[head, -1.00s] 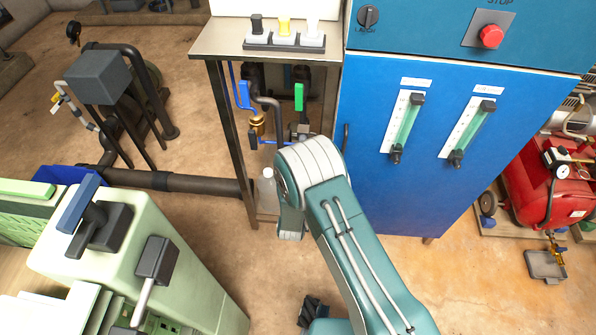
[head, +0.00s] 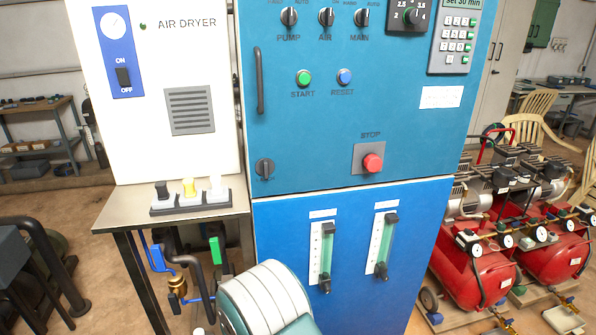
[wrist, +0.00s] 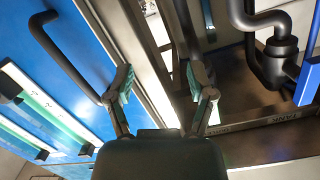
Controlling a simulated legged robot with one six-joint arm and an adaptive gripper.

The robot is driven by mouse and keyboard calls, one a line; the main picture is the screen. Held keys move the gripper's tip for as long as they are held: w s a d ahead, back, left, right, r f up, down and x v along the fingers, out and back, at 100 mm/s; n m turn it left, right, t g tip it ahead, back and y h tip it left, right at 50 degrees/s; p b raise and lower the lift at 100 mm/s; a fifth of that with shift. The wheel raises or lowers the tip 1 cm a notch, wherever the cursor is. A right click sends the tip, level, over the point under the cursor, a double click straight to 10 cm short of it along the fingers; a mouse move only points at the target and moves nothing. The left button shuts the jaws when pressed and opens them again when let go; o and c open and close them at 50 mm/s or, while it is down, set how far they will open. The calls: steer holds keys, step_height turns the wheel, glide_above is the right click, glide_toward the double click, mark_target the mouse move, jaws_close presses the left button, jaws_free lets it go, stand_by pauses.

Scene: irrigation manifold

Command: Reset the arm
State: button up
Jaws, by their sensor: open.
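My gripper (wrist: 163,95) is open and empty in the wrist view, with its two fingers apart and nothing between the pads. Behind it are the edge of the blue cabinet and the pipework under the metal table. In the head view my arm shows at the bottom centre, in front of the lower blue cabinet (head: 349,262); the gripper itself is hidden there.
The white air dryer (head: 189,98) stands on the metal table (head: 125,209) with three small switches (head: 190,196). The blue panel has a red stop button (head: 373,163). Red compressors (head: 468,275) stand at right. Dark pipes (wrist: 277,55) and a black handle (wrist: 62,60) are near my gripper.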

steer(key=s+d+r+g, duration=0.1)
steer(key=d+r+g, duration=0.1)
steer(key=d+r, duration=0.75)
steer(key=s+d+r+g, duration=0.25)
steer(key=d+r, duration=0.35)
steer(key=r, duration=0.6)
steer(key=s+d+r+g+h, duration=0.2)
steer(key=s+d+r, duration=0.1)
steer(key=s+d, duration=0.6)
steer(key=s+d+r+n+g+h, duration=0.1)
steer(key=s+d+r+g+h, duration=0.1)
steer(key=s+d, duration=0.7)
steer(key=s+r+g, duration=0.1)
steer(key=s, duration=0.7)
steer(key=shift+s+r+g, duration=0.15)
steer(key=shift+r+g, duration=0.05)
steer(key=shift+g, duration=0.15)
